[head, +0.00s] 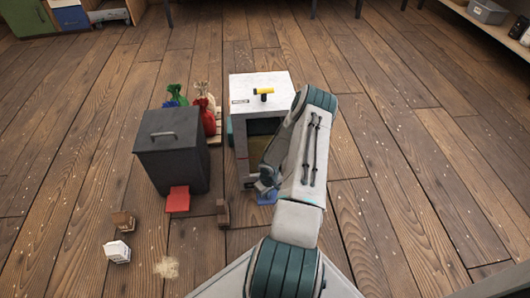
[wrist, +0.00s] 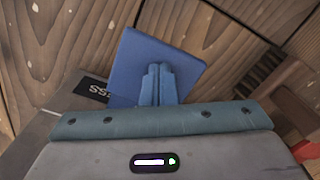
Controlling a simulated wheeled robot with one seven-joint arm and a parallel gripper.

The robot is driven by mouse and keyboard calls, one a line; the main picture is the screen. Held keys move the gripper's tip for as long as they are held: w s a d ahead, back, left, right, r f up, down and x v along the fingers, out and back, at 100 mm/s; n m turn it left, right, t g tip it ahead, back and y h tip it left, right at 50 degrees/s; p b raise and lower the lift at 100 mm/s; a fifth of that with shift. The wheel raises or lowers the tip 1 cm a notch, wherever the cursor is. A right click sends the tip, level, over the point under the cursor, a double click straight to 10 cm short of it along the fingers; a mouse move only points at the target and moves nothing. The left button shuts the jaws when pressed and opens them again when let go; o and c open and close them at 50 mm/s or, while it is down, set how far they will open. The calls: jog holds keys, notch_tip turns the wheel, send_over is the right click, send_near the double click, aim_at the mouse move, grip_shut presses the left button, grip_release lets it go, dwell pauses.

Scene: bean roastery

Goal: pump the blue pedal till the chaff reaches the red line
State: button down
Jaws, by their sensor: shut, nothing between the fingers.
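The blue pedal (head: 267,198) sticks out low at the front of a white cabinet (head: 258,85) with a yellow handle on top. My gripper (head: 262,184) is at the pedal, partly hidden by my arm. In the wrist view the shut, empty fingers (wrist: 158,72) lie over the blue pedal (wrist: 140,52); I cannot tell whether they touch it. A brownish window (head: 260,146) shows on the cabinet front, partly covered by my arm. The chaff level cannot be read, and a small red mark (head: 242,157) shows at the window's left edge.
A dark bin (head: 172,150) with a red pedal (head: 178,199) stands left of the cabinet. Coloured sacks (head: 205,115) stand behind it. Small blocks (head: 117,251) and a brown wooden piece (head: 223,212) lie in front. The floor to the right is clear.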

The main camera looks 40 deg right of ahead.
jog(key=shift+f, duration=0.45)
jog(key=shift+f+b, duration=0.1)
jog(key=shift+b, duration=0.2)
jog(key=shift+f+b, duration=0.85)
jog(key=shift+f, duration=0.05)
jog(key=shift+r, duration=0.1)
notch_tip(320, 180, up, 9)
jog(key=p, duration=0.6)
